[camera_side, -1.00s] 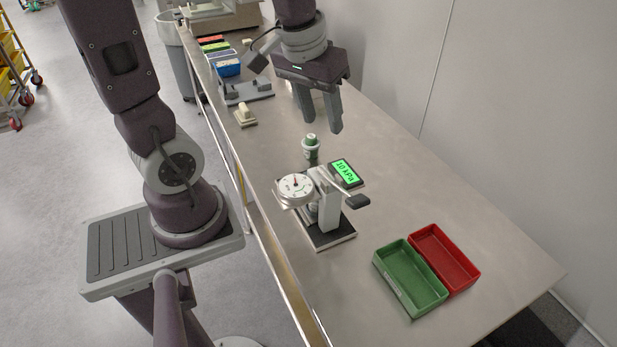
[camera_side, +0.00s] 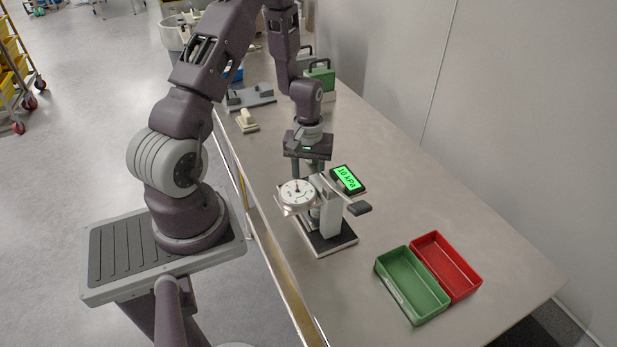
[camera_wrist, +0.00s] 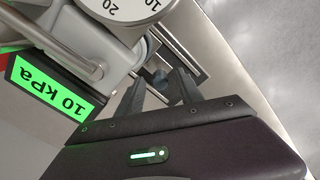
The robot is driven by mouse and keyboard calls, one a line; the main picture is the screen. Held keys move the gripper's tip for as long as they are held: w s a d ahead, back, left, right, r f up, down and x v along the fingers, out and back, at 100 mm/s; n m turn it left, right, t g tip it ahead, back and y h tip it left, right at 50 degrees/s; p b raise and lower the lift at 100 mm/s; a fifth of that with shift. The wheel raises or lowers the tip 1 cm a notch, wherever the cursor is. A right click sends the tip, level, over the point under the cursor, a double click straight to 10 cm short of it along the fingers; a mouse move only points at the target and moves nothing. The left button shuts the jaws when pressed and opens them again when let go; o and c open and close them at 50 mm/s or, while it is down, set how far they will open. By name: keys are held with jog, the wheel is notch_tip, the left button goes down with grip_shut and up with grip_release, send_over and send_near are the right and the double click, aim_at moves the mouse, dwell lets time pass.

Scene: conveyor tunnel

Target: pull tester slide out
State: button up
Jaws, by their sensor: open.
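The tester (camera_side: 331,218) stands on a dark base plate, with a round dial gauge (camera_side: 297,194), a dark-ended lever (camera_side: 359,208) and a green display (camera_side: 347,179) reading 10 kPa. My gripper (camera_side: 309,168) points down just behind it, its fingertips partly hidden by the tester. In the wrist view, my open gripper (camera_wrist: 162,80) has its fingers on either side of a small dark piece (camera_wrist: 160,77) near bright metal rods. I cannot tell whether they touch it, or how far out the slide stands. The display also shows there (camera_wrist: 48,93).
A green tray (camera_side: 411,285) and a red tray (camera_side: 446,266) lie side by side at the front right. A beige block (camera_side: 246,121), a grey fixture (camera_side: 250,96) and a green case (camera_side: 321,76) are farther back. The right side of the table (camera_side: 420,190) is clear.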

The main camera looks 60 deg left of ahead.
grip_shut()
jog(key=shift+r, duration=0.1)
dwell(1.2)
